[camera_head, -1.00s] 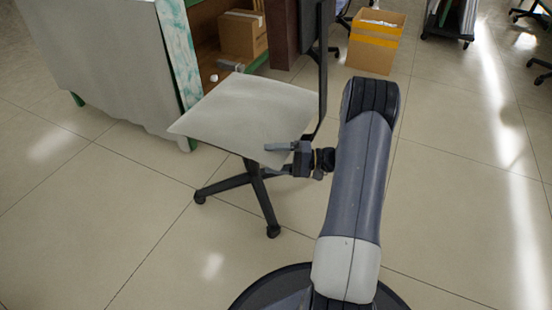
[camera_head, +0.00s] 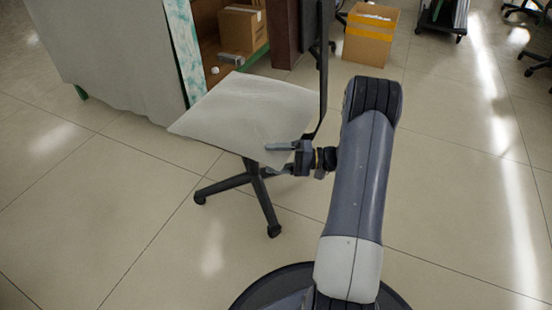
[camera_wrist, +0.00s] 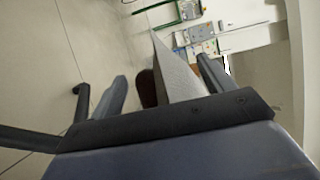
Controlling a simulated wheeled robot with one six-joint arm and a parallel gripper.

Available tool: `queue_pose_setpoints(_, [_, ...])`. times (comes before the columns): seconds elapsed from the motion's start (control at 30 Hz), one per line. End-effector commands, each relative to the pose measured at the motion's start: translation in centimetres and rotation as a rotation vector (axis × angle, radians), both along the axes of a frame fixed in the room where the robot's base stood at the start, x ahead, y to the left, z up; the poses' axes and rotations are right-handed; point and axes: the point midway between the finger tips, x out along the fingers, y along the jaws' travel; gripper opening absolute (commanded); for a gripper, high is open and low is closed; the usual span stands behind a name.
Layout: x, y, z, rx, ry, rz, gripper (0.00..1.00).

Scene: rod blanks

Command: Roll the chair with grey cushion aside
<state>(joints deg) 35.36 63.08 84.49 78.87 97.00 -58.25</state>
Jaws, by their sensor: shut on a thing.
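The chair with the grey cushion (camera_head: 238,112) stands on its black wheeled base (camera_head: 262,196) in the middle left of the head view. Its dark backrest (camera_head: 323,70) rises at the right of the seat. My gripper (camera_head: 284,156) is at the near right edge of the cushion and shut on it. In the wrist view the cushion's edge (camera_wrist: 176,72) runs between my two fingers, and dark chair base legs (camera_wrist: 80,104) show at the left. The part of the seat behind my gripper is hidden.
A table with a grey cloth (camera_head: 105,50) stands behind the chair at the left. A box (camera_head: 241,27) sits on a low shelf, and a taped cardboard box (camera_head: 371,38) stands at the back. The floor at left front and right is clear.

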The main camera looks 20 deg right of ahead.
Motion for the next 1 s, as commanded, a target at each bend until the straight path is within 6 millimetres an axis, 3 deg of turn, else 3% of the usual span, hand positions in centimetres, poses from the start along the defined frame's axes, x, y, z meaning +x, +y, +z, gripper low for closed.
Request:
queue_pose_setpoints(0.2, [0.0,0.0,-0.1,-0.001,0.002,0.001,0.06])
queue_pose_setpoints(0.23, [0.0,0.0,-0.1,-0.001,0.002,0.001,0.79])
queue_pose_setpoints(0.5, [0.0,0.0,-0.1,-0.001,0.000,0.000,1.00])
queue_pose_setpoints(0.77, [-0.1,-0.3,0.0,0.000,0.000,-0.001,1.00])
queue_pose_setpoints(1.0, [-1.4,-3.6,0.3,0.000,0.001,-0.005,1.00])
